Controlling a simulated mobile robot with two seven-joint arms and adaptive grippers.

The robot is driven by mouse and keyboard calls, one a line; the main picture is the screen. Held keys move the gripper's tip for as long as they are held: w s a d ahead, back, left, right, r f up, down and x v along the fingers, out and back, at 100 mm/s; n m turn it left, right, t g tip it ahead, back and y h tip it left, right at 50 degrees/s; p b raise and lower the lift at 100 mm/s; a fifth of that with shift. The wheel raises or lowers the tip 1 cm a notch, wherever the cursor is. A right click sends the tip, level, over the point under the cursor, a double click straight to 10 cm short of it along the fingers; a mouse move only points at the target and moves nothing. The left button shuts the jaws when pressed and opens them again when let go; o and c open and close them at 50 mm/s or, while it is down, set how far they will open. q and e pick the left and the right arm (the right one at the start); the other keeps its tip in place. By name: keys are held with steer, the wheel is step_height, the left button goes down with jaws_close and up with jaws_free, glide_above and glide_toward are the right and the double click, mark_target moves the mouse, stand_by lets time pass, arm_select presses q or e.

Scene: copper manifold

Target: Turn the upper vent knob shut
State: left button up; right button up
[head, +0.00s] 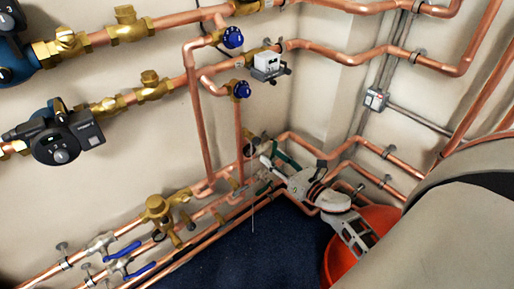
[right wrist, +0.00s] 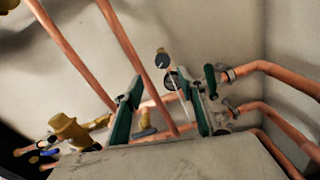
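A small round dark knob (right wrist: 162,61) shows in the right wrist view, with a second dark round part (right wrist: 171,80) just below it. I take the upper one for the upper vent knob. In the head view a dark round knob (head: 249,150) sits by the wall, just up and left of my right gripper (head: 264,167). In the right wrist view my right gripper (right wrist: 159,77) is open, its green-padded fingers wide apart, with the knob beyond and between the tips. I see no contact. My left gripper is not in view.
Vertical copper pipes (head: 197,120) stand left of the gripper, and horizontal pipes (head: 390,165) run along the right wall. Two blue knobs (head: 233,38) (head: 241,90) sit higher up. An orange bucket (head: 340,265) stands on the dark blue floor (head: 240,250).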

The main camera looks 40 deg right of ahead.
mark_target(258, 143)
steer(key=shift+n, duration=0.9)
steer(key=w, duration=0.8)
steer(key=shift+w, duration=0.25)
steer(key=c, duration=1.1)
